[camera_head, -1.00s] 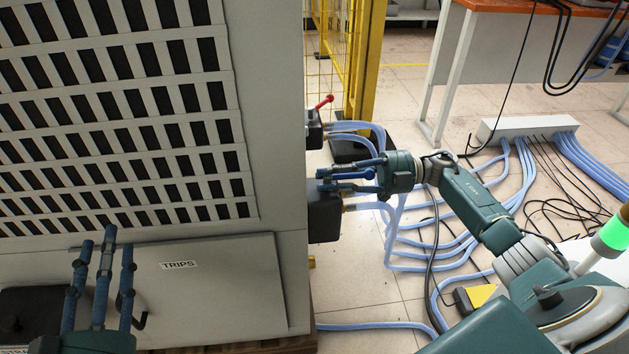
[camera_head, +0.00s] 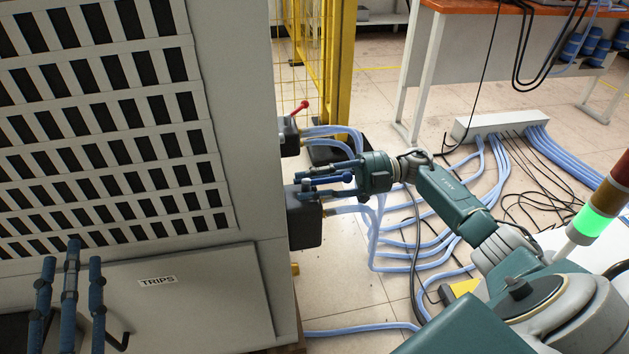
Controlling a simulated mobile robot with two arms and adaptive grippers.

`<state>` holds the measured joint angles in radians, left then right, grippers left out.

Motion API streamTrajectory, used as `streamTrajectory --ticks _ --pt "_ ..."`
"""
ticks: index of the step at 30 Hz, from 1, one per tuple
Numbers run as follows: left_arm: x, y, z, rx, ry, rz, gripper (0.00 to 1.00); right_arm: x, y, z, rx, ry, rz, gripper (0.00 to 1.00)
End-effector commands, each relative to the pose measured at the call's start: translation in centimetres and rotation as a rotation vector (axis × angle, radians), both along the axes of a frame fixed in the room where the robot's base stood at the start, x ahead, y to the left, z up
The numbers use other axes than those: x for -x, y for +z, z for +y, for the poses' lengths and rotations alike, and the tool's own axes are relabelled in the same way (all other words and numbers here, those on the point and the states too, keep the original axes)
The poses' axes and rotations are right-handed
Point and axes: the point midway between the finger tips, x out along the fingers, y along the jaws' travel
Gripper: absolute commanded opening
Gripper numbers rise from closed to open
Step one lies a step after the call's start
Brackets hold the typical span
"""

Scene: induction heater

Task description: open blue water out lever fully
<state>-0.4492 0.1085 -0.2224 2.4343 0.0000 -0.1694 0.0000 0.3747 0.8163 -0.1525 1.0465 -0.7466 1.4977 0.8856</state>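My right gripper (camera_head: 322,182) is at the side of the grey cabinet, its fingers pointing left over the lower black valve box (camera_head: 306,228). The blue water out lever (camera_head: 332,180) appears to lie among these fingers. The fingers hide much of it, and I cannot tell whether they grip it or only touch it. The upper black box with the red lever (camera_head: 299,107) sits above and behind. My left gripper (camera_head: 72,262) is at the lower left in front of the cabinet, its three fingers spread and pointing up, empty.
Light blue hoses (camera_head: 405,255) run from the boxes across the floor to a white manifold (camera_head: 490,125). A yellow fence post (camera_head: 336,75) stands behind. A table (camera_head: 475,60) is at the back right.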

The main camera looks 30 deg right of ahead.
Motion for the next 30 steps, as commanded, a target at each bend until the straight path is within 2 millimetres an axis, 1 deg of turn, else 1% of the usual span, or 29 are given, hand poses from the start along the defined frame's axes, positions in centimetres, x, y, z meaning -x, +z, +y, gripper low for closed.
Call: streamTrajectory --ticks 5,8,12,15,17,23,30 --pt "0.0 0.0 0.0 0.000 0.000 -0.001 0.40 0.6 0.0 -1.8 0.002 -0.003 0.002 0.30" --pt "0.0 0.0 0.0 0.000 0.000 -0.001 0.40 1.2 0.0 -3.7 0.003 -0.004 0.002 0.30" --pt "0.0 0.0 0.0 0.000 0.000 -0.001 0.40 2.3 0.0 -6.8 0.001 -0.006 0.002 0.30" --pt "0.0 0.0 0.0 0.000 0.000 0.000 0.40 3.0 0.1 -8.7 0.001 -0.006 0.000 0.30" --pt "0.0 0.0 0.0 0.000 0.000 0.000 0.40 3.3 0.1 -9.5 0.000 -0.006 -0.001 0.30" --pt "0.0 0.0 0.0 0.000 0.000 0.000 0.40 3.9 0.0 -11.0 0.001 -0.003 0.000 0.30" --pt "0.0 0.0 0.0 0.000 0.000 0.000 0.40 4.1 0.0 -11.3 0.001 -0.001 -0.001 0.30"
